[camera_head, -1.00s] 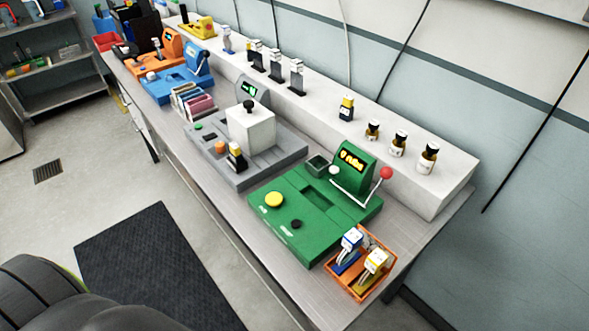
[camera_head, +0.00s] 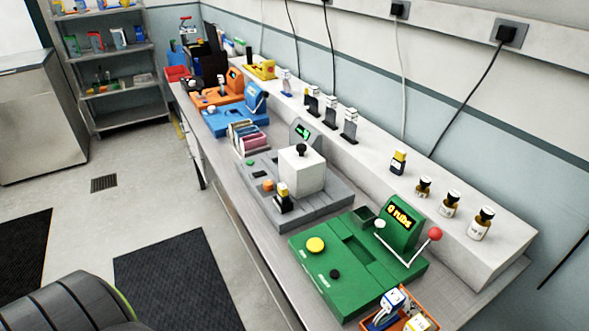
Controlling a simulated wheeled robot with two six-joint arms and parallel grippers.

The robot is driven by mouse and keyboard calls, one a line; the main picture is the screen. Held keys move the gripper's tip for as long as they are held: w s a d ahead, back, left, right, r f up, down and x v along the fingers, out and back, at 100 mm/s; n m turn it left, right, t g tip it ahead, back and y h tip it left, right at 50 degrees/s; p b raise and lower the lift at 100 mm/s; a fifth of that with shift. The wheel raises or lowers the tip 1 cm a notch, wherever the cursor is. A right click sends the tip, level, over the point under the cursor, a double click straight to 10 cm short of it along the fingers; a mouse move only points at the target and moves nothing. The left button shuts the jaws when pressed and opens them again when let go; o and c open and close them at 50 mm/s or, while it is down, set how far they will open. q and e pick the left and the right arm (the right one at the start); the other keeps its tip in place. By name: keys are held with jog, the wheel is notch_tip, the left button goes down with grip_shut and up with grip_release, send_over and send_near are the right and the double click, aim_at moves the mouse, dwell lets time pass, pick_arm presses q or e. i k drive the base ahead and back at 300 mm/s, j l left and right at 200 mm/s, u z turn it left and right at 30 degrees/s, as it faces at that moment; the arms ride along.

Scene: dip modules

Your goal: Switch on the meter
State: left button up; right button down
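Several coloured bench instruments stand in a row on the long table, and I cannot tell which one is the meter. The green instrument (camera_head: 318,270) is nearest, with an amber-lit display (camera_head: 401,218), a yellow round button (camera_head: 316,244), a small black knob (camera_head: 335,274) and a red-ended lever (camera_head: 435,234). Behind it is the grey instrument (camera_head: 322,212) with a white block (camera_head: 301,172), a black knob and a green-lit display (camera_head: 303,131). Farther back are a blue instrument (camera_head: 229,122) and an orange one (camera_head: 209,97). Neither gripper is in view.
An orange tray (camera_head: 431,312) with white-topped modules sits at the table's near end, cut by the frame. Small bottles (camera_head: 450,204) and modules (camera_head: 350,123) line the raised white ledge (camera_head: 375,180). A shelf (camera_head: 108,75) stands far left.

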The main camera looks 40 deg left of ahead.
aim_at(263, 173)
jog(key=u, duration=1.35)
